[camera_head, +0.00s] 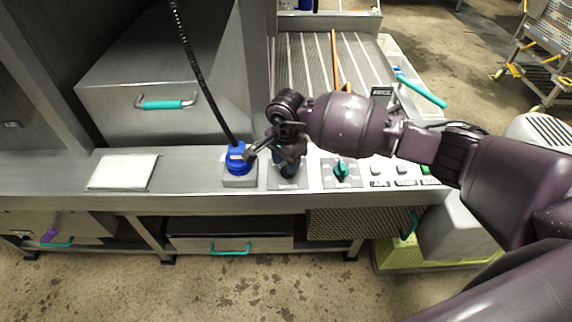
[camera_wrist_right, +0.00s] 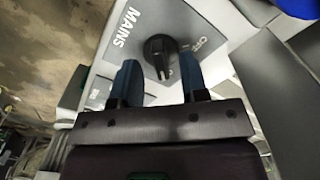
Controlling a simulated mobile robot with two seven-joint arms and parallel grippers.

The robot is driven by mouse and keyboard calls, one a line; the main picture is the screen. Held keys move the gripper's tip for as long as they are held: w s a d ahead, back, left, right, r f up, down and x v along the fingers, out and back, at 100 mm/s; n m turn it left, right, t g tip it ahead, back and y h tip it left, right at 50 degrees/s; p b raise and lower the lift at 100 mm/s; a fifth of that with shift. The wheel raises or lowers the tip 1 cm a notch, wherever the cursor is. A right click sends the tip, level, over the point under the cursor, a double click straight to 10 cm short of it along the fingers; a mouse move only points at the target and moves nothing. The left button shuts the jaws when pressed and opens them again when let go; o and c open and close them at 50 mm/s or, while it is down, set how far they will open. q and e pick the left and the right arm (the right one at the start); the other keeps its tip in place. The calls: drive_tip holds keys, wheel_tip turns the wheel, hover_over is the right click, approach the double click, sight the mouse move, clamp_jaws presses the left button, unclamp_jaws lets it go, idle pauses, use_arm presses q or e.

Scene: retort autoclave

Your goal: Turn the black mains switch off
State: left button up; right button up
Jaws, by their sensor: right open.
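The black mains switch (camera_wrist_right: 160,53) is a round knob with a raised grip bar on a grey plate (camera_wrist_right: 190,22) marked "MAINS", beside an "OFF" mark partly hidden. In the right wrist view it shows between and just beyond my right gripper's two blue-grey fingers (camera_wrist_right: 159,62). The fingers are open, one on each side; I cannot tell whether either touches it. In the head view my right gripper (camera_head: 288,160) is over the plate (camera_head: 284,184) and mostly hides the switch. My left gripper is not in view.
A blue connector (camera_head: 237,160) with a black cable stands close left of the right gripper. A teal knob (camera_head: 341,169) and several buttons (camera_head: 400,170) are to the right. A white sheet (camera_head: 123,171) lies on the steel ledge (camera_head: 195,183), which has bare room between sheet and connector.

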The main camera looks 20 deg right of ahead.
drive_tip(key=shift+f, duration=0.85)
